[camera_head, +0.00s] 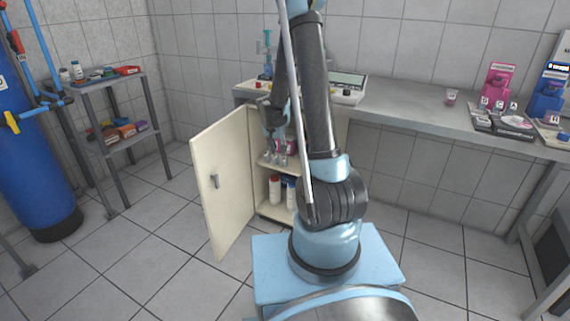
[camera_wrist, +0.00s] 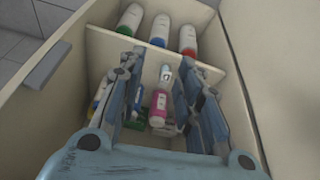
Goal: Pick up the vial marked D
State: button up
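I cannot make out a letter D on any vial. Several small labelled containers (camera_head: 498,104) stand on the bench at the right of the head view, and another small one (camera_head: 451,97) stands apart to their left. My gripper (camera_wrist: 161,75) is open and reaches into the cabinet in the wrist view. A pink-labelled bottle with a pale neck (camera_wrist: 158,106) shows between its two fingers, apparently untouched. In the head view my gripper (camera_head: 279,150) is at the cabinet opening, partly hidden by my arm.
The cream cabinet's door (camera_head: 222,185) stands open. The grey bench (camera_head: 405,105) holds pink and blue boxes. A blue tank (camera_head: 35,150) stands left.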

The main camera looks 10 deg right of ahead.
aim_at(285, 156)
jog(key=w+a+f+m, duration=0.15)
jog(key=w+f, duration=0.35)
jog(key=f, duration=0.6)
jog(key=w+d, duration=0.2)
jog(key=w, duration=0.1)
jog(key=w+d, duration=0.1)
jog(key=w, duration=0.2)
jog(key=w+d, duration=0.2)
jog(key=w, duration=0.1)
jog(key=shift+w+d+f, duration=0.1)
jog(key=shift+d+f, duration=0.15)
jog(key=shift+d, duration=0.1)
jog(key=shift+w+d+x, duration=0.15)
jog(key=shift+x, duration=1.15)
jog(key=shift+w+d+x, duration=0.1)
jog(key=shift+w+x, duration=0.05)
jog(key=shift+x, duration=1.15)
jog(key=shift+r, duration=0.15)
jog(key=shift+c, duration=0.2)
jog(key=c, duration=0.6)
